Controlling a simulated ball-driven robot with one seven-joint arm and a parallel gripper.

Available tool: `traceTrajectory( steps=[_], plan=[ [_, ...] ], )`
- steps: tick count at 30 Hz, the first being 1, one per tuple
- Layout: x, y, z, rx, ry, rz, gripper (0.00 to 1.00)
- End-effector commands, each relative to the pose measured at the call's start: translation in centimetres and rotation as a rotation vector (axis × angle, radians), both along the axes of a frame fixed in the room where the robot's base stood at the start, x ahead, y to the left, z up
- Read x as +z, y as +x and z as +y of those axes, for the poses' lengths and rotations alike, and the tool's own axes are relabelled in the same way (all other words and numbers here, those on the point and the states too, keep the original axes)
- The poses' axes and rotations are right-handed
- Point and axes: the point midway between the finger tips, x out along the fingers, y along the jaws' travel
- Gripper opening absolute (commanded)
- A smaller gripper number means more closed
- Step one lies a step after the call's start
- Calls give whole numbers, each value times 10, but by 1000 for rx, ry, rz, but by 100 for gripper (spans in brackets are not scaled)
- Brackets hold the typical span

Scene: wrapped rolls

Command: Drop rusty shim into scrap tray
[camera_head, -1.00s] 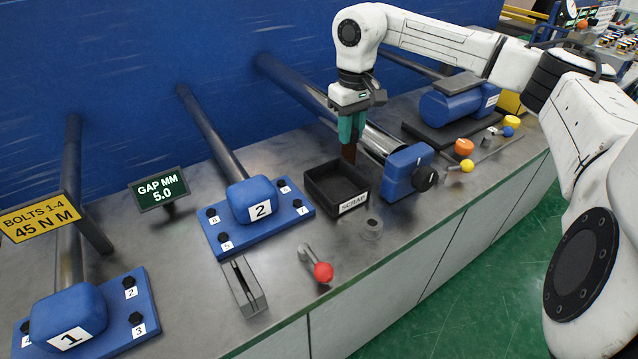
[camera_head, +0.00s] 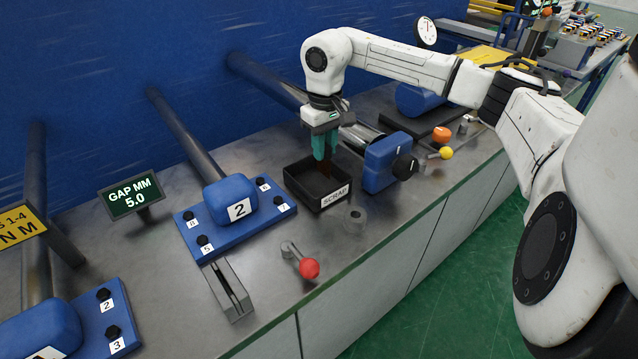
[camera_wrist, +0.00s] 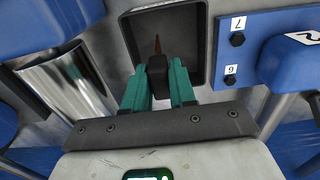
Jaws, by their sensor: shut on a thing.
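My gripper (camera_head: 324,150) points down over the scrap tray (camera_head: 334,200), with its green fingers shut on the rusty shim (camera_head: 323,168). The shim is a thin brown strip hanging below the fingertips. In the head view its lower end appears within the tray's outline; whether it touches the floor I cannot tell. The tray is a black open box with a white SCRAP label on its front. In the wrist view the brown shim tip (camera_wrist: 157,44) shows beyond a dark piece between the fingers, against the tray's dark inside (camera_wrist: 185,40).
A blue block (camera_head: 385,165) with a black knob stands close right of the tray. Blue base 2 (camera_head: 240,225) is to its left. A grey ring (camera_head: 356,216), a red-knobbed lever (camera_head: 308,268) and a slotted grey block (camera_head: 229,290) lie in front. Blue wall behind.

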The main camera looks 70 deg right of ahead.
Motion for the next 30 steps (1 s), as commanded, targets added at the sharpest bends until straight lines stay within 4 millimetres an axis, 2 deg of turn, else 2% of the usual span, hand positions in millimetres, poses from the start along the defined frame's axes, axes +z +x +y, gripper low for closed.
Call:
traceTrajectory(
  steps=[2, 3, 12, 22, 26, 30],
  plan=[
    [0, 0, 0, 0, 0, 0, 0],
    [0, 0, 0, 0, 0, 0, 27],
    [0, 0, 0, 0, 0, 0, 55],
    [6, 0, -1, 0, -3, -1, 55],
    [23, 0, -1, -1, -4, 0, 55],
    [50, 0, -1, -1, -5, 0, 55]
  ],
)
